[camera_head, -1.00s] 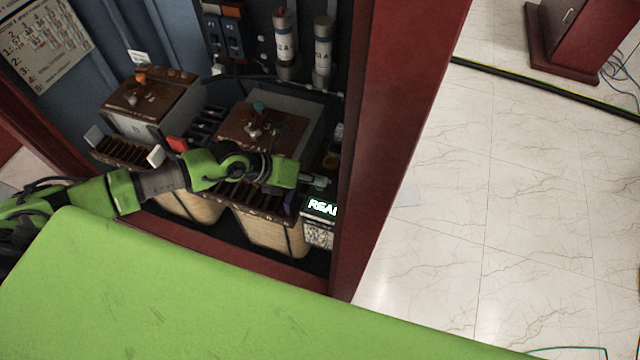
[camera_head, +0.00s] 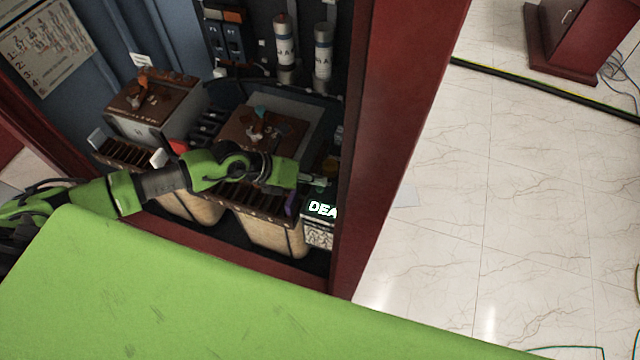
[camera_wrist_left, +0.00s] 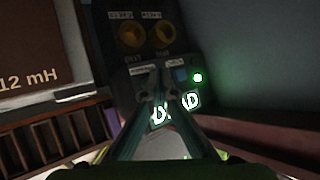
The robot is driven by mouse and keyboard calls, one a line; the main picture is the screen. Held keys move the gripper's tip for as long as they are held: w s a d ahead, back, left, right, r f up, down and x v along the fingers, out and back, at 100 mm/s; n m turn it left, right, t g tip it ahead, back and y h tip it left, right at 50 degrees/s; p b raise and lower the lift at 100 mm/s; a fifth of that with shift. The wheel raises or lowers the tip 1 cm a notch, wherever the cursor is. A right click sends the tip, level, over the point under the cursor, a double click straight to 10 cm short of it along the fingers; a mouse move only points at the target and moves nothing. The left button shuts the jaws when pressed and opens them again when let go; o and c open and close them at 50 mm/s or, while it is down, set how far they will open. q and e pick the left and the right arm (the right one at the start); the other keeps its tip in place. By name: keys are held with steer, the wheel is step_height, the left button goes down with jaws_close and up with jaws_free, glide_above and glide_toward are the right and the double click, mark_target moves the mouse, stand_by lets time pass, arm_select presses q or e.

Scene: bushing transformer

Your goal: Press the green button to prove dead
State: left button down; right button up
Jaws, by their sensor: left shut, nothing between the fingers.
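My left gripper (camera_head: 318,181) reaches into the cabinet from the left, its fingers shut with nothing between them. In the left wrist view the fingertips (camera_wrist_left: 158,82) are at a dark control panel (camera_wrist_left: 128,74). A bright green light (camera_wrist_left: 197,77) glows on the panel, right of a small blue button (camera_wrist_left: 181,75). I cannot tell whether the green light is the button or a lamp; the fingertips cover part of the panel. The lit display (camera_head: 322,209) reads "DEA", its end hidden by the cabinet post. In the wrist view the fingers cover the middle of its word.
Two yellow knobs (camera_wrist_left: 131,34) sit higher on the panel. The red cabinet post (camera_head: 385,130) stands close right of the gripper. Brown-topped units (camera_head: 262,135) fill the cabinet left of the panel. The tiled floor (camera_head: 520,230) outside is mostly clear.

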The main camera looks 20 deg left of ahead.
mark_target(317, 188)
arm_select(q)
step_height(317, 188, up, 5)
steer(key=p, duration=0.5)
steer(key=shift+r, duration=0.1)
stand_by(0.4)
stand_by(0.4)
